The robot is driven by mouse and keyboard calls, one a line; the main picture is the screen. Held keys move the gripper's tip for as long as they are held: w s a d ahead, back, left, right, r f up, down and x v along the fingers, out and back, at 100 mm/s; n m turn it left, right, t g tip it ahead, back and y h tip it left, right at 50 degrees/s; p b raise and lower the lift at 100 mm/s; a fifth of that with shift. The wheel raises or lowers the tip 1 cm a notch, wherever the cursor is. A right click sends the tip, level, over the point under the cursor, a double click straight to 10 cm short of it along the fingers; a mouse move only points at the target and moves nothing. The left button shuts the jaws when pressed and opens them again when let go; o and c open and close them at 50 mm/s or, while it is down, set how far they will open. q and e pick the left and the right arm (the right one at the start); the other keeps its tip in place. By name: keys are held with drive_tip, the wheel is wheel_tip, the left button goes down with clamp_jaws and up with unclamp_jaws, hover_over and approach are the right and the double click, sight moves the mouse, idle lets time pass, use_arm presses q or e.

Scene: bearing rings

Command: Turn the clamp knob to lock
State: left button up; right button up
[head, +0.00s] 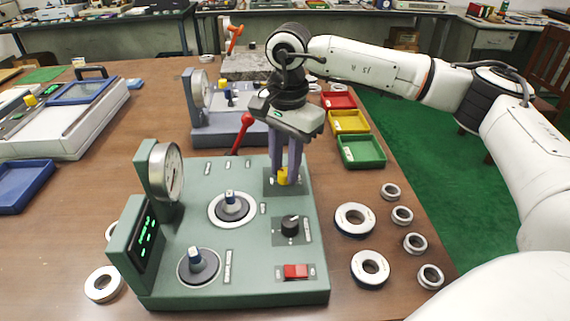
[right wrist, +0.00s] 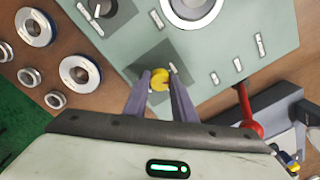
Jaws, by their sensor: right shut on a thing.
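The clamp knob appears to be the small yellow knob (head: 283,179) on the back right of the green machine (head: 262,252). My right gripper (head: 285,172) comes down over it from above and is shut on it, one finger on each side. In the right wrist view the yellow knob (right wrist: 158,79) sits between the fingertips (right wrist: 160,84). The fingers hide part of the knob, so its turned angle is hard to tell. My left gripper is not in view.
A red lever (head: 241,131) stands just behind the machine's top. The black dial (head: 291,226) and red switch (head: 296,271) are in front of the knob. Several bearing rings (head: 355,219) lie to the right. Green (head: 361,151), yellow and red bins stand behind them.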

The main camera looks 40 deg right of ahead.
sight(284, 172)
drive_tip(key=m, duration=0.5)
drive_tip(key=shift+m, duration=0.3)
drive_tip(key=m+p, duration=0.1)
drive_tip(key=m, duration=0.5)
drive_tip(key=shift+w, duration=0.15)
drive_tip(key=o, duration=1)
drive_tip(key=shift+o, duration=0.2)
wheel_tip(284, 172, up, 10)
drive_tip(key=shift+a+r, duration=0.15)
drive_tip(key=shift+r, duration=0.05)
